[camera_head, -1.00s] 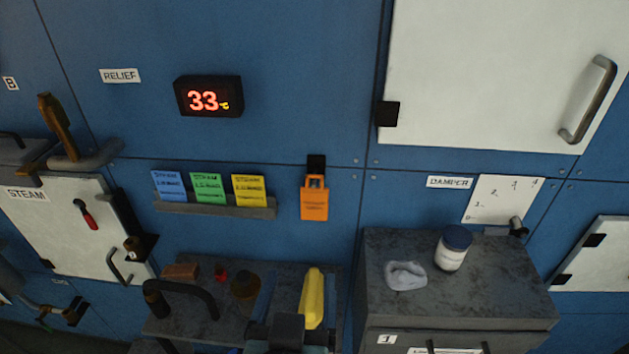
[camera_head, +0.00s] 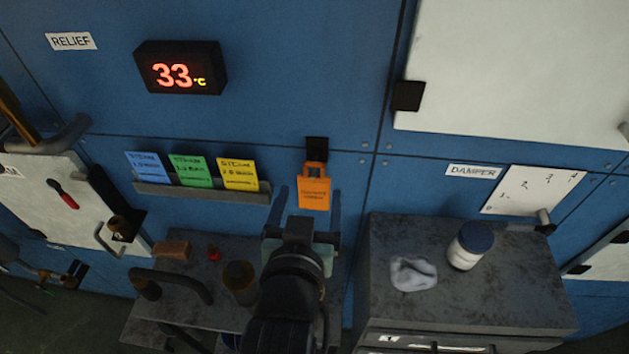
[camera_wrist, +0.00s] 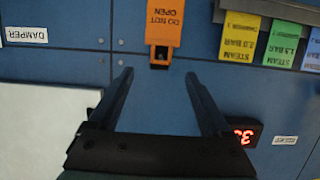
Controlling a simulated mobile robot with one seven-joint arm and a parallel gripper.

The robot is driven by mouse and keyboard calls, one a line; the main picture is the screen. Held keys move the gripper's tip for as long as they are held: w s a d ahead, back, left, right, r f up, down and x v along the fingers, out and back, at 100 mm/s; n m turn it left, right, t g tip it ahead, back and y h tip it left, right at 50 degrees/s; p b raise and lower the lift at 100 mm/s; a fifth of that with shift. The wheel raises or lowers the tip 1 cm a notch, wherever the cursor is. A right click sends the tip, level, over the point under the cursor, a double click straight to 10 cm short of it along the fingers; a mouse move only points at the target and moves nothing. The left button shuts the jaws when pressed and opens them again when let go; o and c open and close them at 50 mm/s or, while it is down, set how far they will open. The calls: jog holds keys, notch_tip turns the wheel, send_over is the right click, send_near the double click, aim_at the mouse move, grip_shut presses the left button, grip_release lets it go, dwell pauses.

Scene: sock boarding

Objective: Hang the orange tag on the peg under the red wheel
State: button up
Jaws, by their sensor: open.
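The orange tag (camera_head: 314,194) hangs on a black holder (camera_head: 317,149) on the blue wall, centre of the head view. In the wrist view the tag (camera_wrist: 163,22) appears upside down, reading "DO NOT OPEN", its slotted end over the black holder. My gripper (camera_head: 309,190) is open and empty, its fingers on either side of the tag's lower part in the head view. In the wrist view my gripper (camera_wrist: 158,73) points at the holder, with the tag beyond the fingertips and apart from them. No red wheel or peg under it shows.
Blue, green and yellow cards (camera_head: 239,174) stand in a wall rack (camera_head: 200,192) left of the tag. A grey cabinet (camera_head: 470,290) at right bears a white jar (camera_head: 470,246) and a pale cloth lump (camera_head: 413,273). A display (camera_head: 180,68) reads 33.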

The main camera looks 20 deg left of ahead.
aim_at(313, 178)
jog(key=x, duration=0.4)
jog(key=shift+w+p, duration=0.2)
jog(key=shift+p, duration=0.2)
jog(key=shift+p+x, duration=1.15)
jog(key=shift+x, duration=1.45)
jog(key=shift+s+a+f, duration=0.15)
grip_shut()
